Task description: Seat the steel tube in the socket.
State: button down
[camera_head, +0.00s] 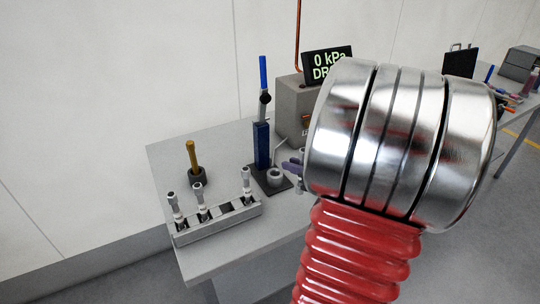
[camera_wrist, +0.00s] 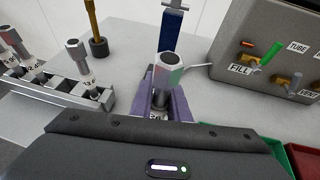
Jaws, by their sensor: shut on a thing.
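The steel tube (camera_wrist: 169,68) stands roughly upright between the purple jaws of my gripper (camera_wrist: 168,92) in the wrist view, its hex-shaped end upward. My gripper is shut on it. In the head view only a bit of the purple jaws (camera_head: 292,167) shows, just right of a grey ring-shaped socket (camera_head: 274,179) on a dark base plate. My own arm hides the rest of the gripper there. In the wrist view the socket cannot be made out behind the tube and jaws. The tube looks apart from the socket, but the gap is unclear.
A grey rack (camera_head: 220,221) holds several steel tubes and has an empty slot. A blue upright stand (camera_head: 262,145) rises behind the socket. A brass-coloured rod (camera_head: 192,157) stands in a dark cup. A grey control box (camera_wrist: 270,62) with valves and red and green bins (camera_wrist: 222,137) are at right.

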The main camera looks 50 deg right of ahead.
jog(key=w, duration=0.3)
jog(key=w+d, duration=0.1)
jog(key=w, duration=0.7)
jog(key=shift+d, duration=0.4)
jog(key=shift+w, duration=0.2)
jog(key=f, duration=0.2)
jog(key=shift+w+d+f, duration=0.1)
jog(key=shift+w+f, duration=0.2)
jog(key=shift+w, duration=0.05)
jog(key=shift+f, duration=0.45)
jog(key=shift+f, duration=0.1)
jog(key=c, duration=1.7)
grip_release()
